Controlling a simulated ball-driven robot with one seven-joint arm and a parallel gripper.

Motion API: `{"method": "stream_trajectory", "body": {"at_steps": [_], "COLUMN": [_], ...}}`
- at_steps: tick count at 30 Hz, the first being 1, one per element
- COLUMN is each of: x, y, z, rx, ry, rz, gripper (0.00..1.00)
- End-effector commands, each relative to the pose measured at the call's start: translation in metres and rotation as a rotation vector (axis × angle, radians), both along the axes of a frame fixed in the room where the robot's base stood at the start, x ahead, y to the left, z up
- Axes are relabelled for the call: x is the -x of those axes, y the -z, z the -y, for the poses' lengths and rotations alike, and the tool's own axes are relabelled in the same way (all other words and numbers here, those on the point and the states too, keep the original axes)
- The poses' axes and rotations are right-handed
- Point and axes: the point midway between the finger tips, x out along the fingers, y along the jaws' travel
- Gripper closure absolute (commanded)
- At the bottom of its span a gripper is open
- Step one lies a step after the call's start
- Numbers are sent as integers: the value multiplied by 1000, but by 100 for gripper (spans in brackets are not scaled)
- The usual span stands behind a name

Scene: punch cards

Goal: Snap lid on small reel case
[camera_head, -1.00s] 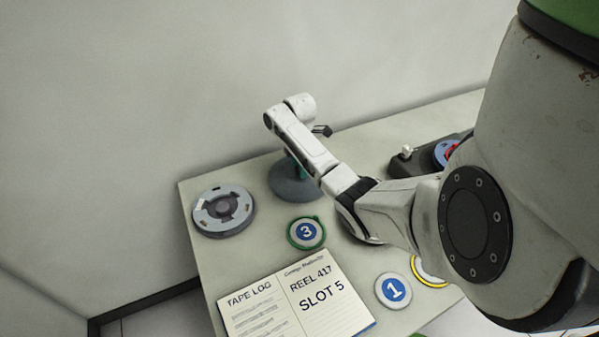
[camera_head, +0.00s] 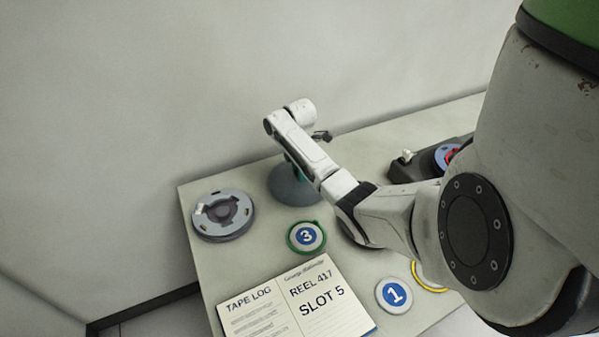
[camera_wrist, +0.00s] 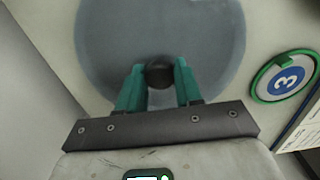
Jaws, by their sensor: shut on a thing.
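A grey-blue round lid (camera_head: 292,188) with a dark knob (camera_wrist: 160,72) is at the back of the table. My gripper (camera_wrist: 160,84) has its green fingers on both sides of the knob and is shut on it. In the wrist view the lid (camera_wrist: 115,30) fills the upper middle. I cannot tell whether the lid touches the table.
A green-rimmed disc marked 3 (camera_head: 307,237) lies in front of the lid. A disc marked 1 (camera_head: 394,295), a yellow-rimmed disc (camera_head: 432,287) and an open tape log (camera_head: 295,300) are nearer. A dark device (camera_head: 420,170) stands at the back right. A wall is behind the table.

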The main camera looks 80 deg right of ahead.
Motion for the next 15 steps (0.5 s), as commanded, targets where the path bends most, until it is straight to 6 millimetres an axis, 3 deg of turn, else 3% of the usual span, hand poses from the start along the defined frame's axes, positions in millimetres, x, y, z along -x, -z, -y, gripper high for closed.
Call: {"method": "stream_trajectory", "body": {"at_steps": [15], "x": [0], "y": [-29], "z": [0], "rx": [1], "ry": [0], "rz": [-1], "gripper": [89]}}
